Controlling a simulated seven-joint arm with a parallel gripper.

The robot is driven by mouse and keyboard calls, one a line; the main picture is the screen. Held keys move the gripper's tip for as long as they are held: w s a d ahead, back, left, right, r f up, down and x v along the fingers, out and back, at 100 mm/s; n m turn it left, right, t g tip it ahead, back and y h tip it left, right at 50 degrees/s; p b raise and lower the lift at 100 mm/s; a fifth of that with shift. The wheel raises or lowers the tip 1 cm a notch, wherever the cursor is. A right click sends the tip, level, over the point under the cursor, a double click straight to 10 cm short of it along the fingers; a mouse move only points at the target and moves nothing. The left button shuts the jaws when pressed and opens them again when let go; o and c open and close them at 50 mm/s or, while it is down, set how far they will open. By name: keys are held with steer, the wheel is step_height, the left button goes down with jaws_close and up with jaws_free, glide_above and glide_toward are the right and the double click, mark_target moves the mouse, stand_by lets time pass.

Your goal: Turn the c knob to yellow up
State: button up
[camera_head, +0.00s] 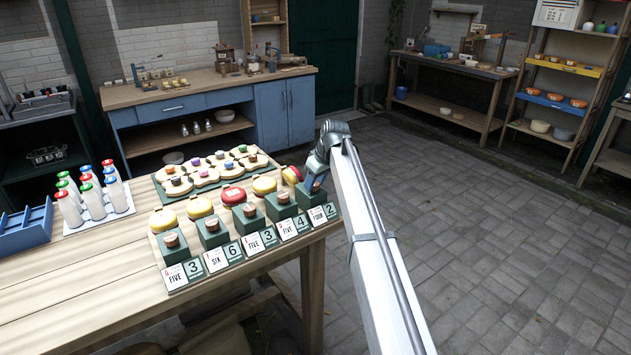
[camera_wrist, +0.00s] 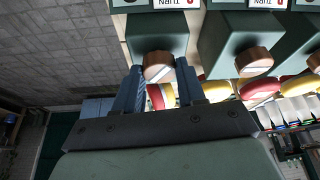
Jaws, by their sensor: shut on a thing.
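A row of green boxes with round wooden knobs stands along the table's front edge, each with a red or yellow disc behind it. The small letters on their cards are too small to read, so I cannot tell which is c. My gripper (camera_head: 315,182) is at the rightmost box. In the wrist view its two fingers (camera_wrist: 160,80) are closed on the sides of a wooden knob (camera_wrist: 158,65) on a green box (camera_wrist: 157,33). The disc behind that knob (camera_head: 291,175) is tilted on edge, showing red and yellow. The other discs lie flat: a red one (camera_head: 232,195) sits between yellow ones (camera_head: 199,207).
Number cards (camera_head: 218,258) stand before the boxes. Open paved floor lies right of the table.

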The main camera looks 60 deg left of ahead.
steer(key=m+t, duration=0.1)
steer(key=m, duration=0.1)
steer(key=m+t, duration=0.1)
steer(key=m, duration=0.2)
steer(key=shift+s+m, duration=0.2)
steer(key=shift+m, duration=0.1)
steer(key=m+t, duration=0.1)
steer(key=m, duration=0.1)
steer(key=m+t+h, duration=0.1)
steer(key=m, duration=0.1)
steer(key=shift+s+a+m, duration=0.1)
steer(key=shift+m, duration=0.3)
steer(key=shift+m+h, duration=0.3)
steer(key=o, duration=1)
steer(key=shift+o, duration=0.2)
steer(key=v, duration=1.4)
steer(key=shift+f, duration=0.15)
